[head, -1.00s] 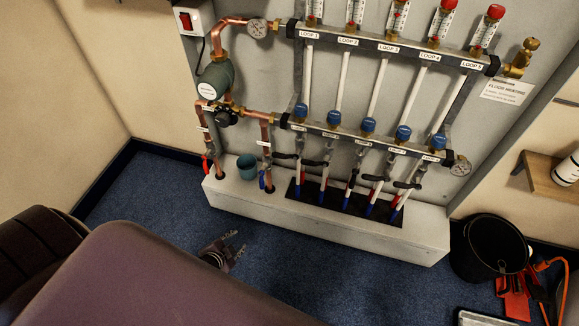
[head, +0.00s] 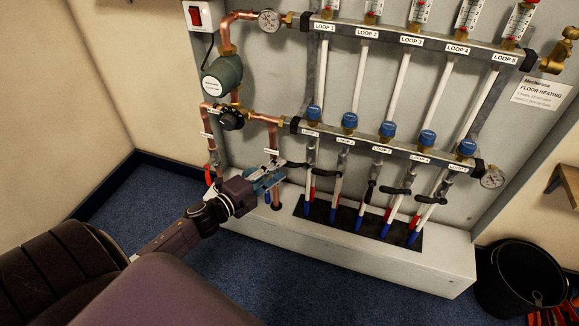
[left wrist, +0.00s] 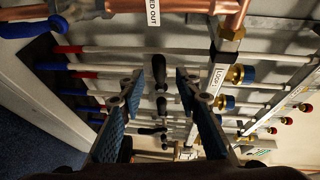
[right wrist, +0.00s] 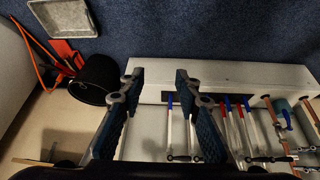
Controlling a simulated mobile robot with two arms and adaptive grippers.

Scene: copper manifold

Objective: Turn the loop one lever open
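The loop one lever (head: 297,165) is a black handle below the LOOP 1 pipe. It lies crosswise to the pipe. My left gripper (head: 268,174) is just left of the lever in the head view. In the left wrist view its fingers (left wrist: 172,75) are spread, and a black lever (left wrist: 160,72), apparently loop one's, shows in the gap between the fingertips. It does not look gripped. The LOOP 1 label (left wrist: 217,77) is right of the fingers. My right gripper (right wrist: 155,78) is open and empty, facing the floor and the white plinth; the head view does not show it.
The other loop levers (head: 397,191) sit to the right along the manifold. Copper pipes (head: 273,137) and a pump (head: 222,75) stand close left of the loops. A white plinth (head: 400,255) runs below. A black bucket (head: 520,280) stands on the floor at right.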

